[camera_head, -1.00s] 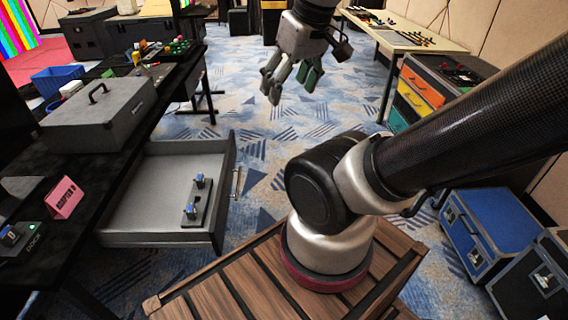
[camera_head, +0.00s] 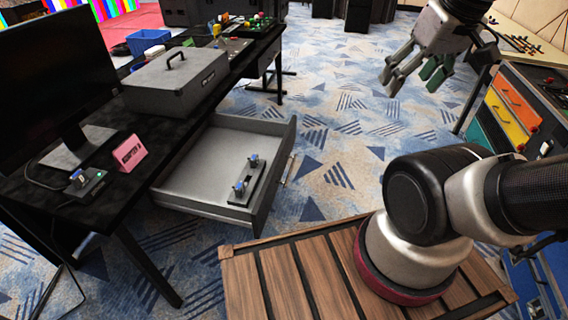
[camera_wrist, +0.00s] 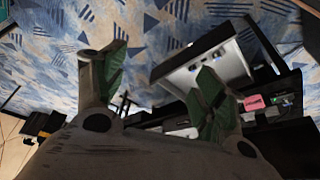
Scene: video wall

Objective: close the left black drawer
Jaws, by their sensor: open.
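The left black drawer (camera_head: 207,208) is pulled out from under the black desk (camera_head: 100,205), with a bar handle (camera_head: 288,170) on its front. A small device with blue-topped knobs (camera_head: 246,182) lies inside it. My gripper (camera_head: 412,85) is open and empty, in the air to the right of the drawer and apart from it. In the wrist view the drawer (camera_wrist: 221,70) shows beyond the open green-padded fingers (camera_wrist: 160,75), which partly hide it.
A grey case (camera_head: 178,82), a pink sign (camera_head: 130,152) and a monitor (camera_head: 50,75) stand on the desk. A coloured-drawer cabinet (camera_head: 510,110) is at the right. Patterned carpet lies clear between.

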